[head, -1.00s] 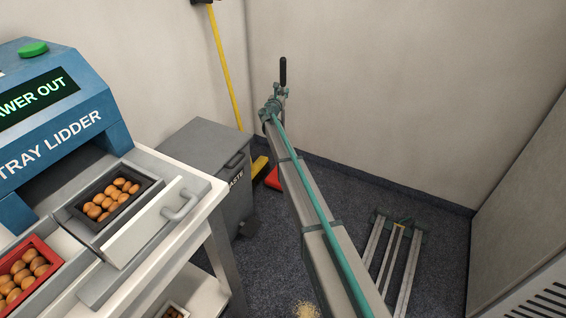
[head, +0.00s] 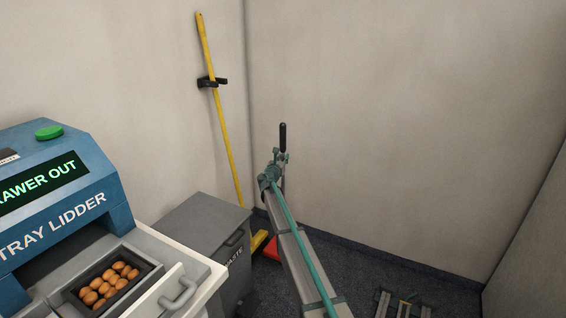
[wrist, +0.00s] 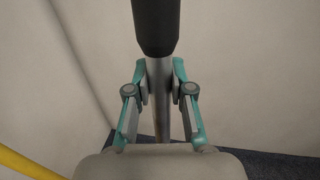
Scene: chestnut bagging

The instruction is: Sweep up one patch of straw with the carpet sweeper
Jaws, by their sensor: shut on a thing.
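My gripper (head: 281,160) is shut on the grey pole of an upright handle with a black grip (head: 283,137). In the wrist view the pole (wrist: 160,110) stands between the two fingers (wrist: 160,88), and the black grip rises above them. The lower pole is hidden behind my arm. A red piece (head: 272,249) shows on the floor just left of my arm; it looks like the sweeper's head, but its join to the pole is hidden. No straw is in view now.
A yellow broom (head: 221,120) hangs in a black wall clip near the corner. A grey waste bin (head: 205,222) stands left of my arm. The blue tray lidder (head: 60,195), with its drawer (head: 185,285) out, is nearer left.

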